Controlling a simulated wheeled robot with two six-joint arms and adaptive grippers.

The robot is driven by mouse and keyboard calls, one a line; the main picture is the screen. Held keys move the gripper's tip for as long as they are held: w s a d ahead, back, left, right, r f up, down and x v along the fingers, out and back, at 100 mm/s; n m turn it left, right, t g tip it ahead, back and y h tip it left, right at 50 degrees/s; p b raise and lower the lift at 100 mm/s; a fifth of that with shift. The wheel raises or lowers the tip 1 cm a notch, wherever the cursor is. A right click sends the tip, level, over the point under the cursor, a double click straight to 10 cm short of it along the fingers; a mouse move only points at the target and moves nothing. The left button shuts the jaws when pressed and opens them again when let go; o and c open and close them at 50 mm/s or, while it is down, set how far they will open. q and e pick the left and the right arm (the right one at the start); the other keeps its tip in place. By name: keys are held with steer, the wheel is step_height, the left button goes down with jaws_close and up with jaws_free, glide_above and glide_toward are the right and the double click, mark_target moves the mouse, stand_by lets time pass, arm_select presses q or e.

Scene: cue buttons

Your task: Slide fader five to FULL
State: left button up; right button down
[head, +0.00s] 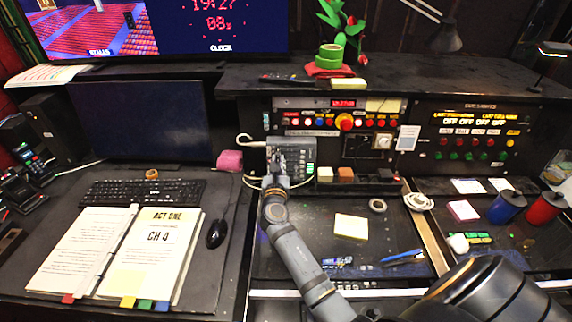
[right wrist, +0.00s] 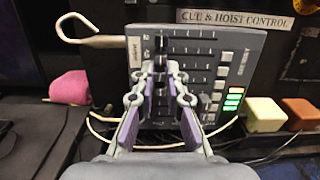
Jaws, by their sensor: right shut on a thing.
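The fader panel (head: 299,150) is a small grey box below the cue control panel; it also fills the middle of the right wrist view (right wrist: 235,45). It has several slots with dark fader knobs (right wrist: 161,44) and a column of buttons, some lit green and yellow. My right gripper (head: 275,170) is at the panel's left part. In the right wrist view its two fingers (right wrist: 160,72) are close together over the faders, shut on a fader knob. The fingers hide that knob, and I cannot read its number. My left gripper is not in view.
White and orange blocks (head: 345,174) stand at the right. An open script (head: 120,250), a keyboard (head: 140,192) and a mouse (head: 216,233) lie on the left desk.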

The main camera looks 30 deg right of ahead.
steer(key=c, duration=1.4)
jaws_free()
steer(key=shift+w+a, duration=0.2)
steer(key=shift+o, duration=0.2)
steer(key=shift+s+d+r, duration=0.1)
step_height(320, 180, up, 10)
